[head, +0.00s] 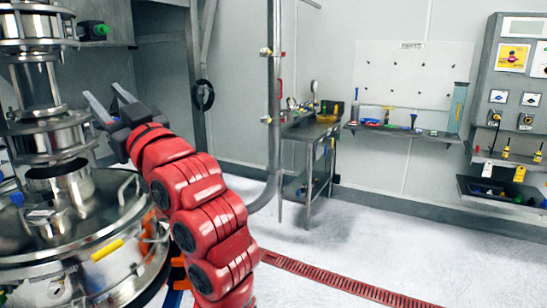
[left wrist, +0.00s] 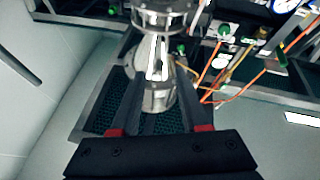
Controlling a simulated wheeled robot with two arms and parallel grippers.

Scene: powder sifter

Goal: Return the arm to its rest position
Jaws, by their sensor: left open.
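My left arm (head: 200,205), red with dark joints, reaches up from the bottom of the head view. My left gripper (head: 101,96) is at its end, dark with grey fingers spread apart. It is open, raised just right of the powder sifter's steel column (head: 40,85) and above its wide lid (head: 105,205). In the left wrist view, a steel pipe section (left wrist: 158,60) shows beyond and between the spread fingers. Nothing is visibly gripped. Whether the fingers touch the steel cannot be told. My right gripper is not in view.
A vertical pole (head: 273,110) stands right of my arm. A steel side table (head: 312,130) and a wall shelf (head: 400,130) with small items are behind. A control cabinet (head: 515,90) is at the far right. The floor (head: 370,225) at right is clear. Orange hoses (left wrist: 215,65) show in the wrist view.

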